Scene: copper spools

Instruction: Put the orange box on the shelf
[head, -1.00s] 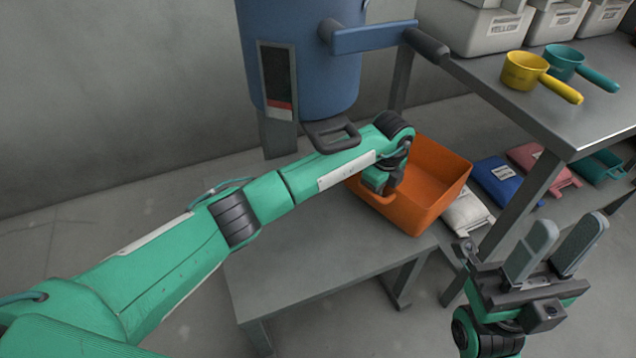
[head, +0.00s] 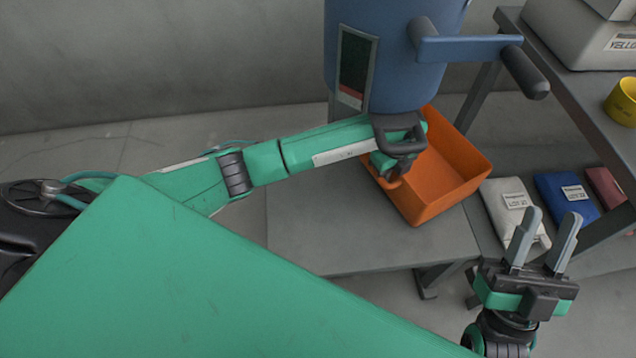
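The orange box (head: 455,165) is an open, empty-looking bin on the low grey table (head: 340,240), under the blue drum. My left gripper (head: 392,176) is at the box's left wall, near its handle edge. Its fingers are largely hidden by the wrist and a dark drum handle, so I cannot tell whether they are shut on the wall. My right gripper (head: 541,235) is open and empty, fingers pointing up, to the right of the low table. A grey metal shelf table (head: 575,100) stands at the right, partly cut off.
A blue drum (head: 395,60) with a protruding blue arm (head: 465,48) is close above the box. A grey bin (head: 585,40) and yellow scoop (head: 622,101) stand on the shelf table. White (head: 512,205), blue (head: 568,192) and red bags lie below it.

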